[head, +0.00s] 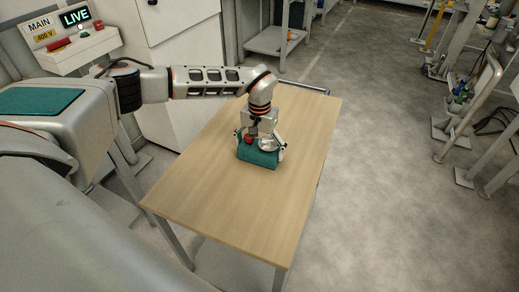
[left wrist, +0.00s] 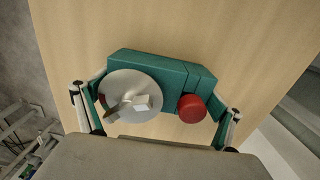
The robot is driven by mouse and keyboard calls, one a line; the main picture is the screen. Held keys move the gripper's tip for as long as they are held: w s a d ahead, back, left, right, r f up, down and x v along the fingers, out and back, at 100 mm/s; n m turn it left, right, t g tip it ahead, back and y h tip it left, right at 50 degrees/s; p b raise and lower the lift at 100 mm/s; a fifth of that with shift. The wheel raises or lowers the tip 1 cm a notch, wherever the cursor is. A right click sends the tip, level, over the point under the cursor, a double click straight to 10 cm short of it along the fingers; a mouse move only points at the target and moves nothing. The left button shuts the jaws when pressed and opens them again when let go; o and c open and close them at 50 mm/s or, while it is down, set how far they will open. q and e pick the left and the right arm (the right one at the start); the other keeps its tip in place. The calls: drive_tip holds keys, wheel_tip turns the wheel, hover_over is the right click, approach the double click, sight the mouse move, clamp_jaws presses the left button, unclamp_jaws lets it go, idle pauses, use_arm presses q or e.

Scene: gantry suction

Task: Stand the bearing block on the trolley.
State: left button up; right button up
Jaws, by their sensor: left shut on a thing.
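The bearing block (head: 259,159) is a teal block with a round silver dish and a red knob. It is over the middle of the wooden top of the trolley (head: 225,205), with its base on or very close to the wood; I cannot tell which. My left gripper (head: 262,147) points down and is shut on the block, one finger at each side. In the left wrist view the block (left wrist: 150,68) lies between the two fingers, with the dish and the red knob (left wrist: 191,108) facing the camera. My right gripper is not in view.
The rest of the wooden top is bare. A metal rail (head: 305,88) runs along its far end. A white cabinet (head: 170,60) and a small white box with a LIVE sign (head: 77,14) stand at the left. Open grey floor (head: 390,160) lies to the right, with racks beyond.

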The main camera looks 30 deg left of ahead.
sight(259, 147)
use_arm(q)
drive_tip(key=o, duration=1.4)
drive_tip(key=shift+f, duration=0.1)
drive_tip(key=shift+c, duration=0.2)
wheel_tip(259, 147, up, 12)
drive_tip(key=shift+b, duration=0.3)
drive_tip(key=shift+s, duration=0.15)
